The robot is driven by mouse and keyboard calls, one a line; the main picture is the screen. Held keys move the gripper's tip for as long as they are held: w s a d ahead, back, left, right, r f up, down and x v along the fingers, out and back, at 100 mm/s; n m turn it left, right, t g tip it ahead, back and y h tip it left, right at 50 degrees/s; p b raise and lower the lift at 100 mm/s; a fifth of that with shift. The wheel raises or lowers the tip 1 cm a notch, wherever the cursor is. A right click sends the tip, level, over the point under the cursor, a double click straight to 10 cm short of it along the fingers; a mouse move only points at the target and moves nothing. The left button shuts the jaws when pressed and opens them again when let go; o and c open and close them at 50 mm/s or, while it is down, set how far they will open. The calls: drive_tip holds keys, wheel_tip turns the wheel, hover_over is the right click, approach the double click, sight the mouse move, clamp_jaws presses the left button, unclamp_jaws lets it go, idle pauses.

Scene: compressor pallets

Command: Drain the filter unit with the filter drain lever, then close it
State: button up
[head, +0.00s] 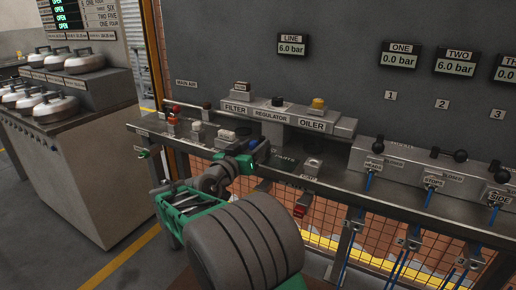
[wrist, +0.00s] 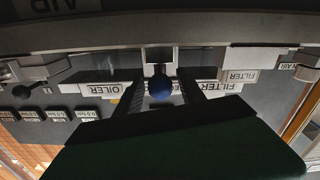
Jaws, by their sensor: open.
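A lever with a blue ball knob (wrist: 160,88) sits between the two dark fingers of my gripper (wrist: 161,82) in the wrist view, which is upside down. The fingers are open, with a gap visible on either side of the ball. In the head view a dark blue knob (head: 243,131) shows just behind my gripper (head: 258,150), below the filter unit (head: 235,107). My gripper and wrist hide part of the area below the regulator. I cannot read a label on the lever itself.
The regulator (head: 271,115) and oiler (head: 312,124) stand right of the filter. Red and orange knobs (head: 172,120) are at the shelf's left end. Black-knobbed levers (head: 377,147) line the right. The LINE display (head: 292,45) reads 6.0 bar; display ONE (head: 400,57) reads 0.0 bar.

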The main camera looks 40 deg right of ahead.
drive_tip(key=shift+x, duration=1.1)
clamp_jaws()
